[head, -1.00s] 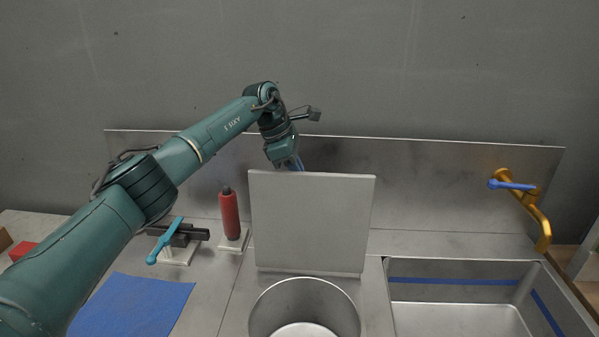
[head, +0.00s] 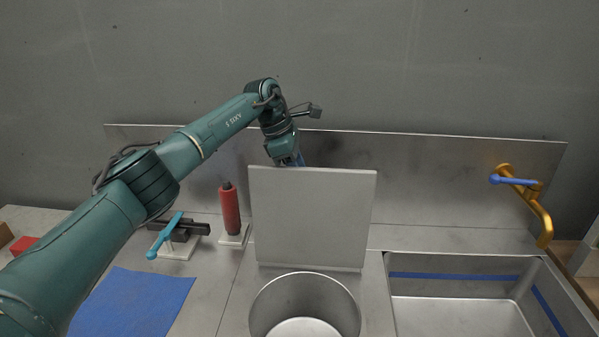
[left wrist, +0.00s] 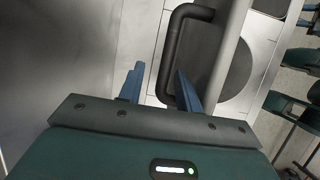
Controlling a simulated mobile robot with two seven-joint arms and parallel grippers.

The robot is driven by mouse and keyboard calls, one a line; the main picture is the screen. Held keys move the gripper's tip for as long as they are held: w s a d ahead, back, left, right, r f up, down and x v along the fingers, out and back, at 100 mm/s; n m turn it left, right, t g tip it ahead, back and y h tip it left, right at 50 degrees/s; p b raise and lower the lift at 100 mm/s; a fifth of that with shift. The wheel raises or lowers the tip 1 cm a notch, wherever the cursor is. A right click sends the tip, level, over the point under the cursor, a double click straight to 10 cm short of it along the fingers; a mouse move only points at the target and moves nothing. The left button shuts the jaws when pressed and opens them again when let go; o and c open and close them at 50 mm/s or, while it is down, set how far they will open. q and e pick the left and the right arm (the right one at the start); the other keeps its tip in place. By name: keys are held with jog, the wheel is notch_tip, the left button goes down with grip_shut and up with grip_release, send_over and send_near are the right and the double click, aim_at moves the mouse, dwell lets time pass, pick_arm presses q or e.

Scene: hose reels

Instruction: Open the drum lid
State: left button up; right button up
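The drum (head: 268,307) is an open steel cylinder at the bottom middle of the head view. Its lid (head: 312,218), a flat square grey plate, stands upright behind the drum's mouth. In the left wrist view the lid shows edge-on (left wrist: 229,52), with a black bar handle (left wrist: 171,52) on its back face. My left gripper (head: 292,161) is behind the lid's top edge, partly hidden by it. In the left wrist view its blue fingers (left wrist: 159,88) are apart, with the handle's bar between them and a gap on the left finger's side. My right gripper is not clearly seen.
A red bottle (head: 230,210) and a blue-levered fixture (head: 165,238) stand left of the lid. A blue mat (head: 135,304) lies at the front left. A sink basin (head: 460,312) with an orange tap (head: 541,222) is at right. A metal backsplash (head: 440,180) rises close behind the lid.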

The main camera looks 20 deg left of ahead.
pick_arm(q)
jog(key=b+v, duration=0.1)
jog(key=v, duration=1.2)
pick_arm(e)
jog(key=shift+s+a+f, duration=0.2)
jog(key=shift+a+f, duration=0.05)
jog(key=shift+f, duration=0.05)
jog(key=shift+w+r, duration=0.1)
jog(key=shift+w, duration=0.1)
pick_arm(q)
jog(key=shift+s+f, duration=0.15)
